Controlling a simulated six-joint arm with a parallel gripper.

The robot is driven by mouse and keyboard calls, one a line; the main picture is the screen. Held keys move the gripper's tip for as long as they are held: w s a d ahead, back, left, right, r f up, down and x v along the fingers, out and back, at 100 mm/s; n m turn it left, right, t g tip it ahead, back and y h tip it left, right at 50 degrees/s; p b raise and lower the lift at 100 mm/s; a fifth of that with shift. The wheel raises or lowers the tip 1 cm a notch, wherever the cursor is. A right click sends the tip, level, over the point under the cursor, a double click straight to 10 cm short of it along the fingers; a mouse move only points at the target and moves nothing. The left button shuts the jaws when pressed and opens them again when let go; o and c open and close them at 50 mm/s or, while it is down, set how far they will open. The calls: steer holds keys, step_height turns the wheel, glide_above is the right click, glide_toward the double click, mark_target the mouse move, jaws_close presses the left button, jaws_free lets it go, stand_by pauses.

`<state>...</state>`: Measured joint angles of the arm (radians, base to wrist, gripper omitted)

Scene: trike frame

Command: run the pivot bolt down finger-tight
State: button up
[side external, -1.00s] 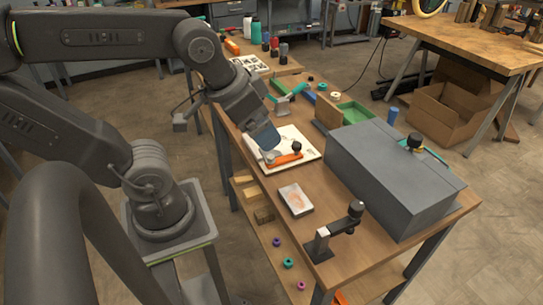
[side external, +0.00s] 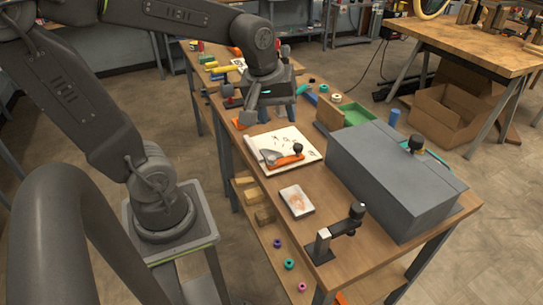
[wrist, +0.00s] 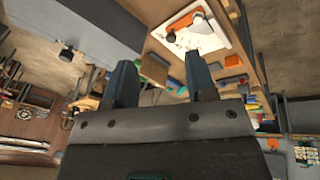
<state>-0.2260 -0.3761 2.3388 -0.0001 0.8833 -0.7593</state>
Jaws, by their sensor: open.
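A white board (side external: 308,155) lies on the wooden bench, with an orange part (side external: 286,161) and a pale piece beside it. A dark knob-headed bolt (side external: 298,148) stands upright at the right end of the orange part. How far it is threaded in cannot be told. In the wrist view the board (wrist: 214,42), the orange part (wrist: 186,22) and the dark knob (wrist: 171,37) are at the top. My gripper (side external: 277,115) is above the bench just behind the board, apart from the bolt. Its two fingers are spread and empty in the wrist view (wrist: 160,75).
A large grey box (side external: 385,175) stands right of the board. A black stand with a knobbed arm (side external: 322,243) is at the front, near a small picture card (side external: 296,201). A green tray (side external: 358,114) and small parts lie behind. Bare bench surrounds the card.

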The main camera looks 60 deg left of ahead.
steer(key=w+a+f+n+g, duration=0.2)
steer(key=w+a+f+n, duration=0.25)
steer(key=a+n, duration=0.45)
steer(key=n+g, duration=0.1)
steer(key=n, duration=0.7)
glide_above(272, 158)
step_height(272, 158, down, 6)
steer(key=shift+h, duration=0.4)
step_height(272, 158, down, 13)
steer(key=shift+f, duration=0.1)
steer(key=shift+c, duration=0.4)
steer(key=c, duration=0.8)
steer(key=shift+c, duration=0.2)
